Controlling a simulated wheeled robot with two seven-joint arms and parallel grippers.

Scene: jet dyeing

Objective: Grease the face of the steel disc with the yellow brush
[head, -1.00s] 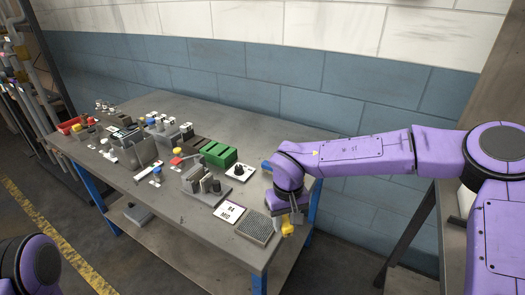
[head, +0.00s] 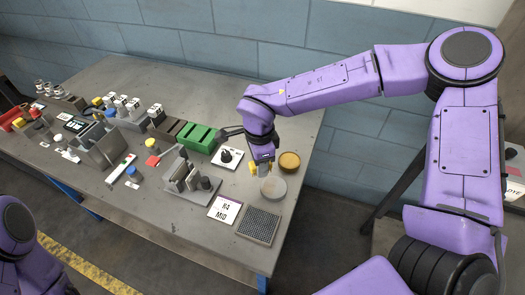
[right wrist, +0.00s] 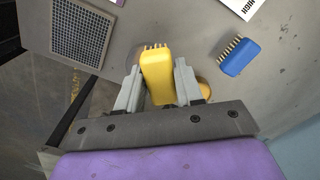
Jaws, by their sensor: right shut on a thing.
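My right gripper (head: 263,167) is shut on the yellow brush (head: 253,168). In the right wrist view the yellow brush (right wrist: 158,78) sits between the two fingers (right wrist: 158,90), its pale bristles towards the top of the picture. In the head view the brush is just behind and left of the flat grey steel disc (head: 273,188); I cannot tell whether they touch. My left gripper is out of view.
A round amber-filled dish (head: 289,161) stands behind the disc. A blue brush (right wrist: 240,57) lies on the table. A dark grid mat (head: 259,225) and a white sign (head: 224,208) lie in front.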

